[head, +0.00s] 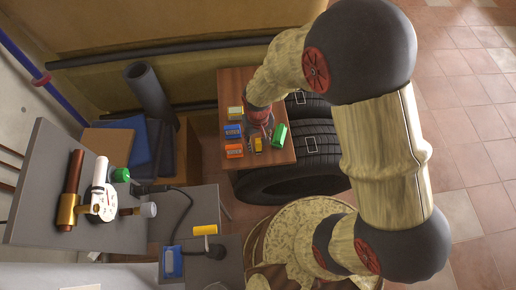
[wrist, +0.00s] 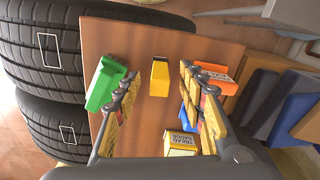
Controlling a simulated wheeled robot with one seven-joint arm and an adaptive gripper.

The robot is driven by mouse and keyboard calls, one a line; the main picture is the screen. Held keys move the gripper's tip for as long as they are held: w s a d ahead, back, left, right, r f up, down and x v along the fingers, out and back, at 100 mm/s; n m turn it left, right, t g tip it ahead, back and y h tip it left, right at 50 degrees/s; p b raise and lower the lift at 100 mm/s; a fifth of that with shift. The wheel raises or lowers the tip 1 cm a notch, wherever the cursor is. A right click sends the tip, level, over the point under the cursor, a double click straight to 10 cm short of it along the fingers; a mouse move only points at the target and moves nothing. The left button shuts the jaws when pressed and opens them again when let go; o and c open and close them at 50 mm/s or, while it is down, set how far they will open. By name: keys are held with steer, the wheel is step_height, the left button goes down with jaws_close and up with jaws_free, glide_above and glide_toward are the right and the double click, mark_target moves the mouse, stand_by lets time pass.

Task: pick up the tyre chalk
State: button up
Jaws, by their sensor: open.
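A small yellow block with a dark end, probably the tyre chalk (wrist: 159,76), lies on a brown wooden board (wrist: 205,52). In the head view this yellow block (head: 258,145) is just below my gripper (head: 263,123). In the wrist view my gripper (wrist: 157,82) is open, its fingers on either side of the block in the picture. The block is beyond the fingertips, and nothing is held. I cannot read any label on the block.
Around it on the board are a green box (wrist: 104,84), an orange box (wrist: 218,80), a yellow tread gauge box (wrist: 181,142) and a blue box (head: 233,131). A grey table (head: 42,190) is at left.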

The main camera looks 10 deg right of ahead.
steer(key=shift+f, duration=0.5)
steer(key=shift+c, duration=0.9)
jaws_close()
